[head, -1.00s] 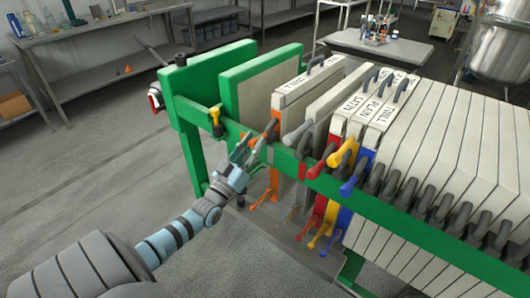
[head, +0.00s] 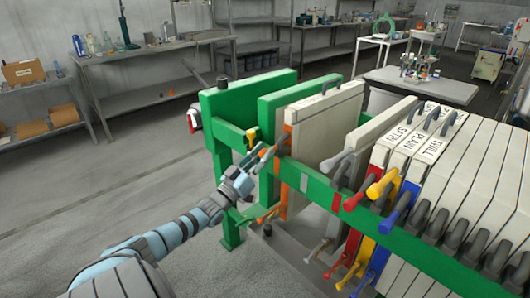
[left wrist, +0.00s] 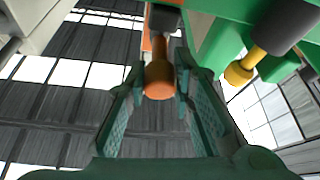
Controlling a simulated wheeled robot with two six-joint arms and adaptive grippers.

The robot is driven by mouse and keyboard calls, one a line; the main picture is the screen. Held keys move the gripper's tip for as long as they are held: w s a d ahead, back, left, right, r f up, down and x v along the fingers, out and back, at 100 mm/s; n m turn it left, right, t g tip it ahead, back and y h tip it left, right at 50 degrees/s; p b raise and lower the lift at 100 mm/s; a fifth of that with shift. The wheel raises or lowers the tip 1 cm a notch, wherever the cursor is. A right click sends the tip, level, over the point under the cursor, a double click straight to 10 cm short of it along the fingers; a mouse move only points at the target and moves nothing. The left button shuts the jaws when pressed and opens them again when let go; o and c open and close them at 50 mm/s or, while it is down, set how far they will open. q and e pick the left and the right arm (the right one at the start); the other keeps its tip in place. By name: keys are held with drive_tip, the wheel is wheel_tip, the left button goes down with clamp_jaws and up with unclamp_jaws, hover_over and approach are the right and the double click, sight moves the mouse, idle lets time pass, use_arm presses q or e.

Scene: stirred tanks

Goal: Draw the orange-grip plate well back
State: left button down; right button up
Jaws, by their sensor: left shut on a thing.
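The orange-grip plate (head: 325,125) is a pale upright slab with an orange edge strip. It stands just right of the green upright plate (head: 262,125), with a narrow gap between them. A wide gap separates it from the grey-grip plate (head: 375,135) on its right. My left gripper (head: 268,155) is shut on its orange grip (left wrist: 158,82), at the green side rail (head: 322,188). In the left wrist view the grip's round end sits between the two fingers. The lower orange grip (head: 270,214) hangs below the rail. My right gripper is out of view.
A yellow knob (head: 251,137) sits left of my gripper and shows close beside it in the left wrist view (left wrist: 240,72). Red (head: 357,200), yellow and blue grips stick out farther right, ahead of a packed row of plates. The floor at left is clear.

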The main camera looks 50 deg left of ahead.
use_arm(q)
drive_tip(key=c, duration=1.4)
unclamp_jaws()
drive_tip(key=shift+o, duration=0.2)
drive_tip(key=shift+s+f, duration=0.15)
drive_tip(key=shift+s, duration=0.05)
drive_tip(key=v, duration=1.1)
drive_tip(key=shift+s, duration=0.3)
drive_tip(key=shift+f, duration=0.15)
